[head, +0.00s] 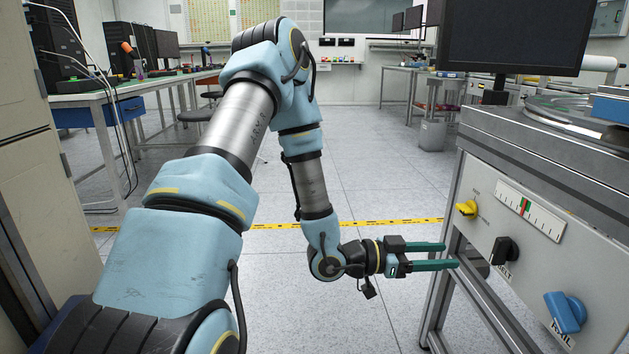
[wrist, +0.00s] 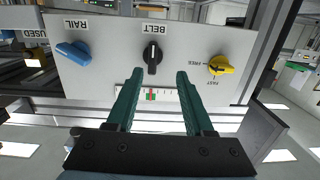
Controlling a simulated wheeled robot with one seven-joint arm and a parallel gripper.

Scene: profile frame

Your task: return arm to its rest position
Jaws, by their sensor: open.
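My arm reaches forward in the head view and bends down, with my gripper (head: 452,256) pointing right toward the front panel of a workbench. Its two green fingers are apart with nothing between them. In the wrist view my gripper (wrist: 160,75) is open in front of the grey panel (wrist: 95,85), which appears upside down. I cannot tell the exact gap between fingertips and panel.
The panel (head: 520,255) carries a yellow knob (head: 467,209), a black knob (head: 505,250), a blue knob (head: 565,312) and a gauge (head: 517,205). A bench (head: 600,150) with a monitor (head: 512,35) stands right. A cabinet (head: 40,190) stands left. The middle floor is clear.

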